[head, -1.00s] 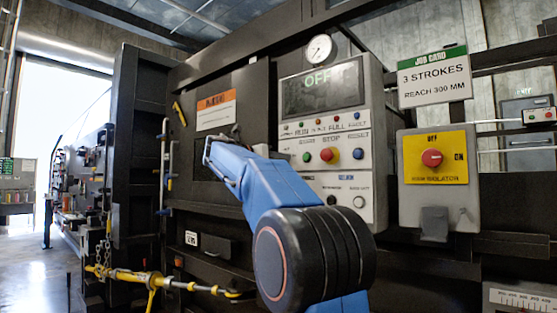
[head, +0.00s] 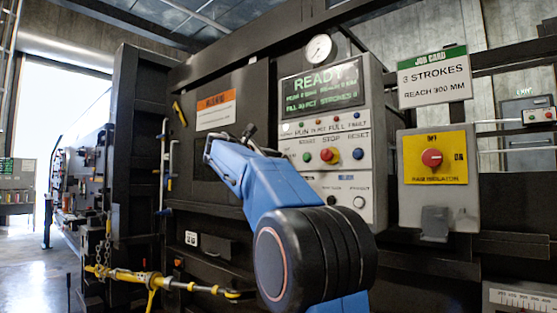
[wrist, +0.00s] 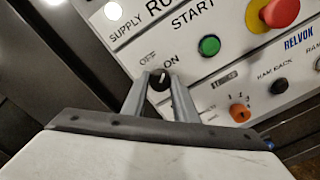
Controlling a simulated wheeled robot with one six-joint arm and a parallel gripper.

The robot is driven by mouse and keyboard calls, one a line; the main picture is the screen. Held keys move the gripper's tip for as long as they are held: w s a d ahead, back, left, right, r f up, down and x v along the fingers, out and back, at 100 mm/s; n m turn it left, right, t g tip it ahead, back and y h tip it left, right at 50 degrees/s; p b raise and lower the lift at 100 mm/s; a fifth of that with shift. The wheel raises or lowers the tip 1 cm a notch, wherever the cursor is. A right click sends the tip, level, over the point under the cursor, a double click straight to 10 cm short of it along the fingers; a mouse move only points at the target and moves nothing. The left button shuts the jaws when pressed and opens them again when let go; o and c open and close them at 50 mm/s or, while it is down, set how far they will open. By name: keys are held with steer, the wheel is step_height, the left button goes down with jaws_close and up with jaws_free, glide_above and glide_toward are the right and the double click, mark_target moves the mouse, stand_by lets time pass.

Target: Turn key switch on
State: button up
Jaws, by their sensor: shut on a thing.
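In the wrist view the key switch (wrist: 159,80) is a small black knob with a white mark, between printed OFF and ON labels. The mark slants up and to the right, roughly toward ON. My gripper (wrist: 160,82) is shut on the knob, one grey finger on each side. The control panel (head: 375,190) in the head view has a display (head: 320,88) lit green with READY and smaller lines of text. In the head view my blue arm hides the key switch and the panel's lower left corner.
Close to the gripper are a green START button (wrist: 209,45), a red mushroom stop button (wrist: 279,12), an orange selector (wrist: 239,113) and a black button (wrist: 279,87). A red isolator switch (head: 432,158) on yellow stands to the right, below a job card (head: 433,78).

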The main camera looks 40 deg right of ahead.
steer(key=shift+m, duration=1)
steer(key=o, duration=1.1)
steer(key=shift+c, duration=0.2)
steer(key=shift+a, duration=0.1)
steer(key=s+a, duration=0.1)
steer(key=a, duration=1.6)
steer(key=shift+r, duration=0.15)
steer(key=shift+s+a, duration=0.1)
